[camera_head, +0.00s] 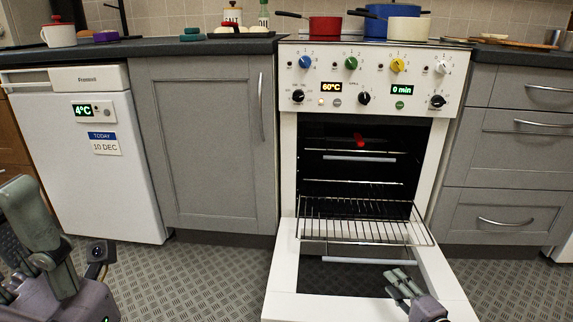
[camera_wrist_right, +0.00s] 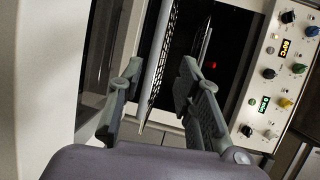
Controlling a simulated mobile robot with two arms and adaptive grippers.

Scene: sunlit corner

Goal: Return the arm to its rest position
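My right gripper (camera_head: 398,277) is low in front of the oven, over the lowered oven door (camera_head: 285,290) in the head view. In the right wrist view its two fingers (camera_wrist_right: 160,78) stand apart with nothing gripped between them. The edge of the wire oven rack (camera_wrist_right: 160,70) shows beyond the fingers. In the head view the rack (camera_head: 365,222) sticks out of the oven, and it looks empty. Part of my left gripper (camera_head: 32,225) fills the lower left corner. Its fingertips are not clear enough to tell whether it is open.
The open oven (camera_head: 365,165) shows 60°C and 0 min on its panel. A white fridge (camera_head: 85,180) and grey cabinets (camera_head: 205,145) stand left, grey drawers (camera_head: 515,170) right. Red (camera_head: 325,27) and blue pots stand on the stove top. Patterned floor is clear left of the door.

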